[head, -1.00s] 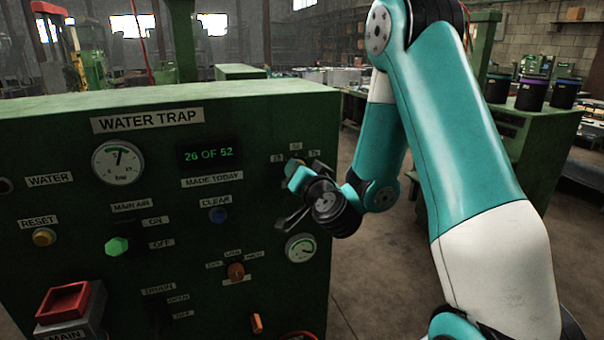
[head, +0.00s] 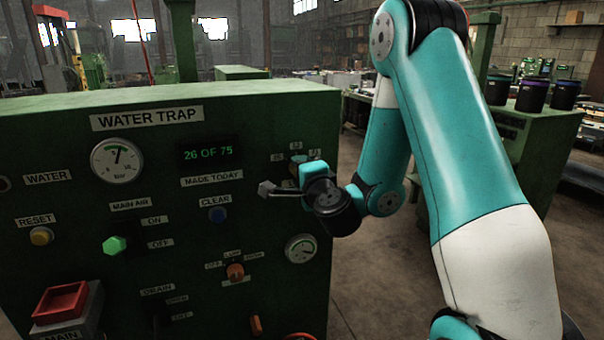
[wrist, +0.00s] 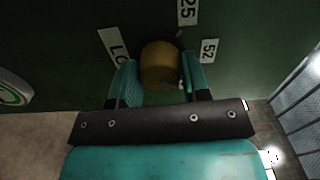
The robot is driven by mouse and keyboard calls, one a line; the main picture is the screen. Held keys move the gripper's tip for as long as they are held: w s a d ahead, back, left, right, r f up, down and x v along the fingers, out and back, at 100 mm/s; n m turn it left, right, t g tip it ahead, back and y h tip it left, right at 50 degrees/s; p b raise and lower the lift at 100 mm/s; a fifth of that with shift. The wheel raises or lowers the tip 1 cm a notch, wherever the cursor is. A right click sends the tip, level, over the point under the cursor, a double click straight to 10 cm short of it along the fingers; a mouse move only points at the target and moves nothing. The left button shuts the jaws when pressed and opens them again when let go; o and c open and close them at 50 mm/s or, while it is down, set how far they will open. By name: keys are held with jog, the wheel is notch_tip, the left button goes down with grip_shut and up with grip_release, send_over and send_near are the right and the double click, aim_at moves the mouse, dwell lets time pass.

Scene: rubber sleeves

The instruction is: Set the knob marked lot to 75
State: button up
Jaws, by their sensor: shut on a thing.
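The knob (wrist: 160,66) is a round, yellow-brown one on the green panel, between my gripper's two teal fingers in the wrist view. My gripper (wrist: 161,74) is shut on it. In the head view my gripper (head: 300,183) hides the knob just below three small number plates. The green display (head: 208,154) reads 26 OF 75.
Open floor (head: 375,270) lies right of the panel.

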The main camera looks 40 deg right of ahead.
jog(key=shift+m, duration=1.2)
jog(key=o, duration=0.9)
jog(key=shift+d, duration=0.1)
